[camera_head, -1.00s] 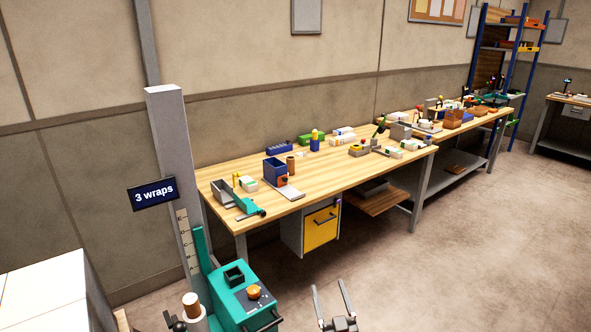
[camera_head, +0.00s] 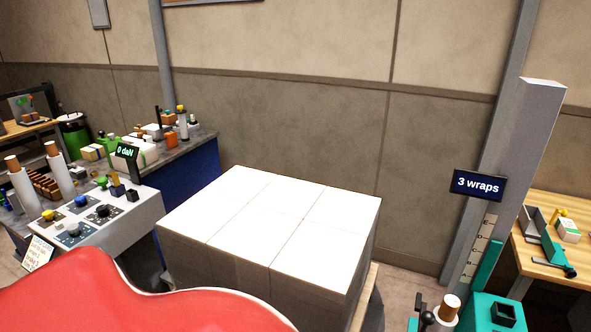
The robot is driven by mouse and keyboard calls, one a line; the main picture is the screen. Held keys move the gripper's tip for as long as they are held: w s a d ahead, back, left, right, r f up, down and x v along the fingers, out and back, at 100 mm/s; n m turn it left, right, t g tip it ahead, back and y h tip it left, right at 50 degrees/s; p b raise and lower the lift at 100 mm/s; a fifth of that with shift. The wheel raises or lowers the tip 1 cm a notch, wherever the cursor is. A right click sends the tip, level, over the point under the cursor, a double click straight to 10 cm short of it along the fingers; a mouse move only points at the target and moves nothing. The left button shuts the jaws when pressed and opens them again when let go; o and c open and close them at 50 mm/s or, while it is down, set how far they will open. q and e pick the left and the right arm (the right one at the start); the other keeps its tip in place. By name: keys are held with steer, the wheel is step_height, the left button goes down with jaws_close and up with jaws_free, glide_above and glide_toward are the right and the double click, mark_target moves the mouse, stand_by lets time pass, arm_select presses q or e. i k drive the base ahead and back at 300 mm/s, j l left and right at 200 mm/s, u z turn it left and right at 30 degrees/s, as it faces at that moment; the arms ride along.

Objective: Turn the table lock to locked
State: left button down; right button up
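A grey control console (camera_head: 138,212) stands at the left of the head view. Its sloped top carries several knobs: a yellow one (camera_head: 48,215), a blue one (camera_head: 80,201), a black one (camera_head: 102,211) and a grey-blue one (camera_head: 73,230). The labels are too small to read, so I cannot tell which control is the table lock or how it is set. A dark display (camera_head: 125,152) on the console reads "0 daN". A white-topped stack of reams (camera_head: 275,222) stands right of the console. Neither of my grippers is in view.
A grey mast (camera_head: 515,165) with a "3 wraps" sign (camera_head: 478,185) and a teal machine (camera_head: 490,312) stand right of the stack. A wooden bench (camera_head: 545,255) is at the far right. A cluttered bench (camera_head: 205,138) is behind the console. A large red surface covers the lower left.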

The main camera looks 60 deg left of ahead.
mark_target(49, 214)
steer(key=u, duration=3.2)
steer(key=z, duration=0.45)
steer(key=i+j+z, duration=0.15)
steer(key=j+z, duration=0.5)
steer(key=i+j+z, duration=0.1)
steer(key=j+z, duration=0.35)
steer(key=j, duration=0.7)
steer(key=j+z, duration=0.15)
steer(key=j, duration=0.6)
steer(key=j+z, duration=0.1)
steer(key=j, duration=0.7)
steer(key=k+j+z, duration=0.15)
steer(key=j, duration=1.2)
steer(key=k+j, duration=0.1)
steer(key=j, duration=0.45)
steer(key=i, duration=0.5)
